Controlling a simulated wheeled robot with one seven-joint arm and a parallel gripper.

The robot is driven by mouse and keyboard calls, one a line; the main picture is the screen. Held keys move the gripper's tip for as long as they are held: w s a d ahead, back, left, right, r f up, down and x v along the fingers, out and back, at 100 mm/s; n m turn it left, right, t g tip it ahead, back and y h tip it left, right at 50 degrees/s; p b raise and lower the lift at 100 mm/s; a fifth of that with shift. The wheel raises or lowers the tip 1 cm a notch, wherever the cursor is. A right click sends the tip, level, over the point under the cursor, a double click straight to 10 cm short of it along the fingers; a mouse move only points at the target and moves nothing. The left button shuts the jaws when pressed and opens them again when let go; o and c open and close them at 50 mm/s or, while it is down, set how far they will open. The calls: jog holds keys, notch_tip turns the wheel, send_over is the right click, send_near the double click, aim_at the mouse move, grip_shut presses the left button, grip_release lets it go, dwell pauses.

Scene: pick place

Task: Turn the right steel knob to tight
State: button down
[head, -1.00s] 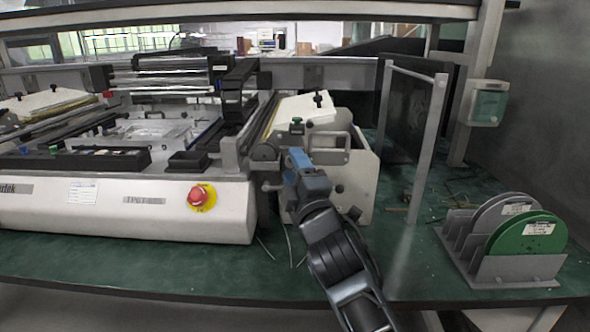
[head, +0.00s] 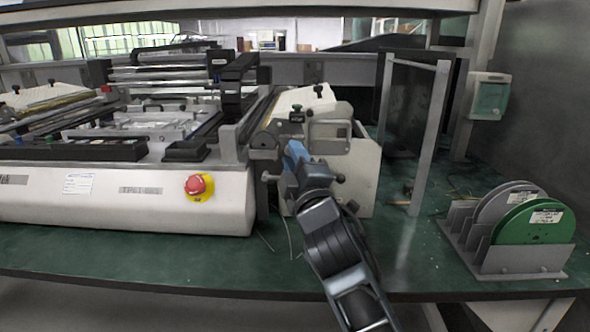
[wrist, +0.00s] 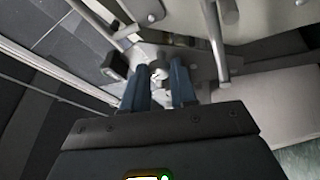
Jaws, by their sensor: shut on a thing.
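The right steel knob (wrist: 158,73) shows in the wrist view as a small pale, shiny piece between the tips of my two blue fingers. My gripper (wrist: 160,82) is shut on it, with one finger on each side. In the head view my gripper (head: 292,150) reaches the right end of the white machine (head: 140,200), by its grey side bracket. There the gripper hides the knob, and I cannot read how far it is turned.
A red stop button (head: 196,186) is on the machine's front. A metal handle (head: 330,128) stands just right of my fingers. A clear upright panel (head: 405,130) and a rack with a green reel (head: 530,225) are further right on the green bench.

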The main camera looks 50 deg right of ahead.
jog(key=shift+m, duration=0.3)
jog(key=c, duration=0.9)
grip_release()
jog(key=b+v, duration=0.1)
jog(key=v, duration=0.6)
jog(key=shift+s+a+f+b, duration=0.15)
jog(key=shift+s+a+b, duration=0.15)
jog(key=shift+b, duration=0.1)
